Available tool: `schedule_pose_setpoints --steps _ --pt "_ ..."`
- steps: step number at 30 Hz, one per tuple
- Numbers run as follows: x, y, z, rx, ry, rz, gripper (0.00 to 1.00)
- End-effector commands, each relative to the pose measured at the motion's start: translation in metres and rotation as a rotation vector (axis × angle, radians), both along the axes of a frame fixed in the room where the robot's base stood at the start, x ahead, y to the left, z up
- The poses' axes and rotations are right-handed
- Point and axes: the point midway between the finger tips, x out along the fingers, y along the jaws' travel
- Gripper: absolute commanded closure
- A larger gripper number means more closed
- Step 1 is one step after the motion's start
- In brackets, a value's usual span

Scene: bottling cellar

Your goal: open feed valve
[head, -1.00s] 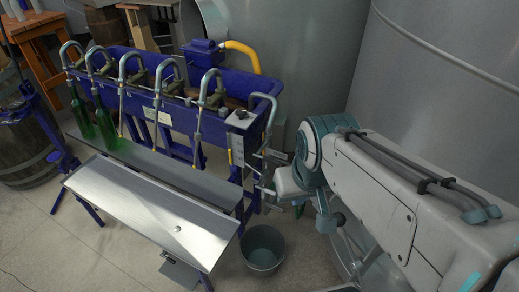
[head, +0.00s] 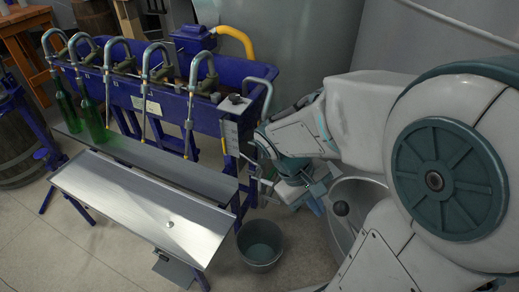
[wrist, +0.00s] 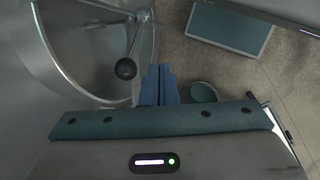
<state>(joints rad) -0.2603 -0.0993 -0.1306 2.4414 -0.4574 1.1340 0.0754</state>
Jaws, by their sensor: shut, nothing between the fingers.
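A lever with a dark ball knob (wrist: 125,69) shows in the wrist view, in front of a round steel opening or tank part (wrist: 90,45). The same knob shows in the head view (head: 341,208), below my arm. I cannot tell for certain that this lever is the feed valve. My gripper (wrist: 160,70) is shut and empty, its blue fingers together just right of the knob in the wrist view. A gap shows between them; the depth is unclear. In the head view my gripper (head: 314,202) is low beside the filler's right end, partly hidden by my arm.
The blue filler trough (head: 180,98) has several curved spouts, with green bottles (head: 95,118) at the left. A steel tray (head: 135,205) is in front. A bucket (head: 260,243) stands on the floor near my arm. Large steel tanks (head: 430,35) rise behind. Floor is free at front left.

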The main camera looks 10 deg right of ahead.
Motion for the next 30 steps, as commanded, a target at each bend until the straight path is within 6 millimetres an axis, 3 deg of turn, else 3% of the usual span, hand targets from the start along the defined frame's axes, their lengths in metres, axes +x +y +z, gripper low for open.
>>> schedule_pose_setpoints --steps 1,3,10,16,23,30 --pt "0.003 -0.005 -0.023 -0.069 0.070 0.043 1.00" --pt "0.009 -0.014 -0.039 -0.169 0.148 0.100 1.00" --pt "0.039 -0.034 -0.081 -0.527 0.367 0.305 1.00" --pt "0.081 -0.031 -0.111 -0.875 0.496 0.510 1.00" --pt "0.138 0.003 -0.151 -1.302 0.564 0.773 1.00" --pt "0.181 0.064 -0.199 -1.695 0.543 1.041 1.00"
